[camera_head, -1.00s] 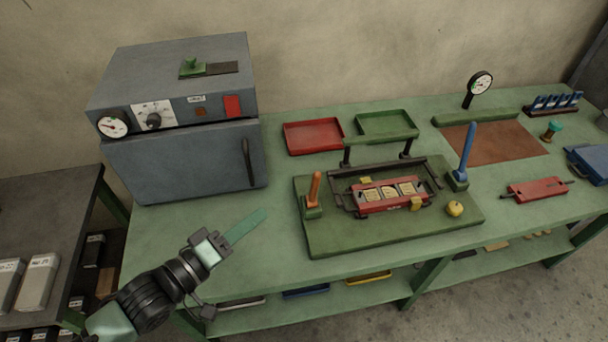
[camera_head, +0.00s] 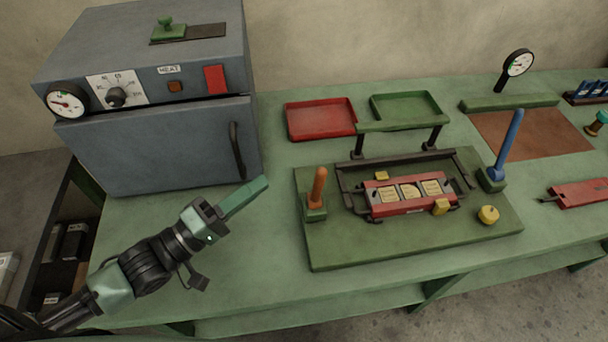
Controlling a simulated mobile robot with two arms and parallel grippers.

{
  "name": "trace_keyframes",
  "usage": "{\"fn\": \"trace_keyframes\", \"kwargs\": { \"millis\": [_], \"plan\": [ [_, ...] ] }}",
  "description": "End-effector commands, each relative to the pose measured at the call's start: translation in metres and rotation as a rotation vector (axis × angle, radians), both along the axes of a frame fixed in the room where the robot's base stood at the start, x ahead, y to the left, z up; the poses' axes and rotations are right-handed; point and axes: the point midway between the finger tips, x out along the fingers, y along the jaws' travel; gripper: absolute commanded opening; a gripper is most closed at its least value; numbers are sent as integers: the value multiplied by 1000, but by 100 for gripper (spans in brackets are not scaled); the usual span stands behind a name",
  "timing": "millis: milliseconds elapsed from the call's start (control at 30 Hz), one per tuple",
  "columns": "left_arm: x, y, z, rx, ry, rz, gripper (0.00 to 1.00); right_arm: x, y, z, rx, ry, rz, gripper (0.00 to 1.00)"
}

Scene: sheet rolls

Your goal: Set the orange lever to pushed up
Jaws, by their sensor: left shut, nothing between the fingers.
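The orange lever (camera_head: 318,187) stands nearly upright, leaning slightly right at its top, in a small green block at the left edge of the green base plate (camera_head: 345,250). My left gripper (camera_head: 254,190) is shut and empty. It is left of the orange lever and apart from it, with its fingers pointing up and right. My right gripper is not in view.
A red tool with several pale inserts (camera_head: 400,208) sits on the base plate, with a blue lever (camera_head: 508,145) and a yellow knob (camera_head: 488,214) to its right. A grey oven (camera_head: 160,145) stands left. Red (camera_head: 320,120) and green (camera_head: 408,107) trays lie behind.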

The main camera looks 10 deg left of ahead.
Motion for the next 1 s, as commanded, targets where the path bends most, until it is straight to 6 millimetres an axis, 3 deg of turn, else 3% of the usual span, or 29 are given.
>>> {"fn": "trace_keyframes", "kwargs": {
  "millis": [267,767,1000],
  "plan": [
    [15,-13,2,-2,-4,1,0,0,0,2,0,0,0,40],
    [76,-69,15,-2,-2,-1,0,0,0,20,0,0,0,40],
    [48,-82,4,-2,3,0,0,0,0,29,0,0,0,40]
  ]
}}
